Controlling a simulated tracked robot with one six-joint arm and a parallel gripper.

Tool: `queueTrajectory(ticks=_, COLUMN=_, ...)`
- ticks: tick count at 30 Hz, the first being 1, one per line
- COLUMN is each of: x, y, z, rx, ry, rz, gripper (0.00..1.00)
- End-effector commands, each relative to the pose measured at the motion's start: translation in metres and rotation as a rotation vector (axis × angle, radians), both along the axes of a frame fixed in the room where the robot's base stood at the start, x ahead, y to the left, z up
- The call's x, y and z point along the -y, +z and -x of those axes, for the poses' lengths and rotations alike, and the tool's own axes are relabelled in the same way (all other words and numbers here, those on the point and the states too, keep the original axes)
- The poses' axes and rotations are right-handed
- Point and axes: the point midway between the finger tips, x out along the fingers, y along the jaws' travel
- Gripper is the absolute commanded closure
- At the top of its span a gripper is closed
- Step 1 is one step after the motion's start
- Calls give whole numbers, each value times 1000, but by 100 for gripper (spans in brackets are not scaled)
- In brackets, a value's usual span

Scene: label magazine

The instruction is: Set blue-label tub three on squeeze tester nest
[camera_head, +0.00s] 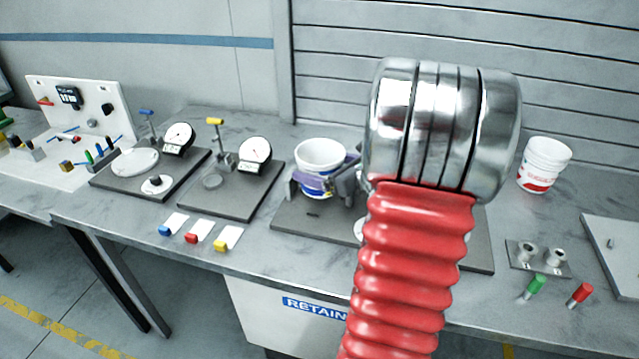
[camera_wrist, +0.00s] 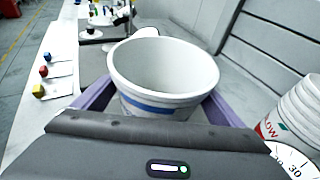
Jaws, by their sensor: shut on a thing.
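A white tub (camera_head: 321,152) with a blue band is between the purple fingers of my gripper (camera_head: 318,184). In the wrist view the tub (camera_wrist: 165,72) is upright, open-topped and empty, with a finger on each side; my gripper (camera_wrist: 160,105) is shut on it. In the head view the tub is over the left part of a dark base plate (camera_head: 300,222). I cannot tell whether it touches the plate. My arm hides much of that plate. A dial (camera_wrist: 290,158) shows partly at the wrist view's lower right. No nest under the tub is visible.
Two dial stations (camera_head: 178,138) (camera_head: 254,150) stand to the left. Blue, red and yellow markers (camera_head: 220,246) lie by white cards at the front edge. A stack of red-label tubs (camera_head: 545,163) stands right, behind a small block with two metal posts (camera_head: 540,257). A slatted wall is behind.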

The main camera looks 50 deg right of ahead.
Motion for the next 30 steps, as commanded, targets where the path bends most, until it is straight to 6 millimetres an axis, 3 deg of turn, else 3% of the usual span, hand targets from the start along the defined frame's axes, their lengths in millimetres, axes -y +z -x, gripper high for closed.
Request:
queueTrajectory(ticks=13, x=1, y=-9, z=0, rx=1, ry=-1, rz=0, gripper=30)
queueTrajectory(ticks=24, x=1, y=-44, z=1, rx=0, ry=-1, rz=-1, gripper=30)
queueTrajectory(ticks=30, x=1, y=-45, z=1, rx=1, ry=-2, rz=2, gripper=30)
